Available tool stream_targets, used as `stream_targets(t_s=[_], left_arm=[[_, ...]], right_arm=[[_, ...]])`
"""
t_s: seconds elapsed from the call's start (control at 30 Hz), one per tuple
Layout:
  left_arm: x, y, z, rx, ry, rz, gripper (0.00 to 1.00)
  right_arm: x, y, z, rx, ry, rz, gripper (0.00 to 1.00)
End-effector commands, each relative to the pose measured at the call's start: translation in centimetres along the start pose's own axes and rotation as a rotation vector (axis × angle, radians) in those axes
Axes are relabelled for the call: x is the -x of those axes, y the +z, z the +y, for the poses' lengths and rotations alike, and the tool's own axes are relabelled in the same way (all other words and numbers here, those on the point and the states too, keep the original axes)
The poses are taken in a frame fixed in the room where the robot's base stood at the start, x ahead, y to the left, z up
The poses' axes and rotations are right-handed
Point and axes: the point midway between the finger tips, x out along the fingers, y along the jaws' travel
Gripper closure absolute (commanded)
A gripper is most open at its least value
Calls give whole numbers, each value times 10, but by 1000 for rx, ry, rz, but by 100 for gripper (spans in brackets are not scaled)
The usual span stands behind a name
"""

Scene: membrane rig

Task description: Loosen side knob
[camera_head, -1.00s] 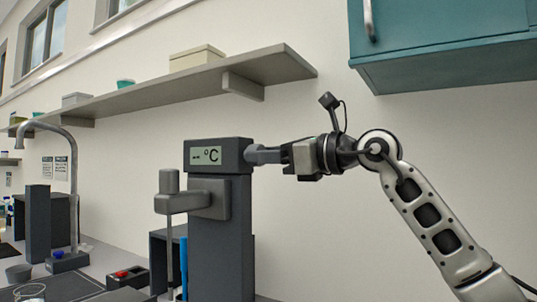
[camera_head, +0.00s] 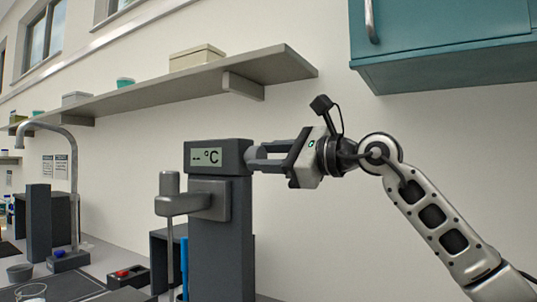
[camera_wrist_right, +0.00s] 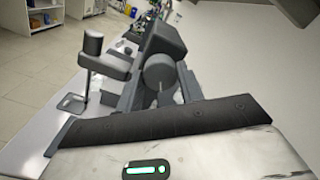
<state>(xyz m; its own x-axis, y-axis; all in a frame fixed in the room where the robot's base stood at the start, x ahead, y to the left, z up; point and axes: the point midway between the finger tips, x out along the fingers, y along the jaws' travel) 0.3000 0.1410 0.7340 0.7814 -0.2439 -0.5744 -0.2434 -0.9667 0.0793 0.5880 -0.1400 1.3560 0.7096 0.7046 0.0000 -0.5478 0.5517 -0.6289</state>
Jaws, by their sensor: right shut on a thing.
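The side knob (camera_head: 251,154) is a short grey cylinder on the right side of the dark tower (camera_head: 221,240), level with its "-- °C" display (camera_head: 207,156). My right gripper (camera_head: 258,158) comes from the right with its fingers shut on the knob, which is partly hidden by them in the head view. In the right wrist view the knob (camera_wrist_right: 158,73) shows its round end between my two fingers. The gripper is rolled at a tilt. My left gripper is not in view.
A grey arm with a thin rod (camera_head: 186,204) sticks out on the tower's front. A wall shelf (camera_head: 210,85) runs above the tower, and a teal cabinet (camera_head: 440,40) hangs at upper right. The wall at right is clear.

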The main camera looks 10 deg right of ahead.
Motion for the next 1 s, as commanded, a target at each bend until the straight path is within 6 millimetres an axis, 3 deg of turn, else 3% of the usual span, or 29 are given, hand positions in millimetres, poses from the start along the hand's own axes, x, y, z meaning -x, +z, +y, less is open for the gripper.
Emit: stream_targets(t_s=[1.0], left_arm=[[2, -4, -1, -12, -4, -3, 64]], right_arm=[[0, -1, 2, 918, 2, 0, 85]])
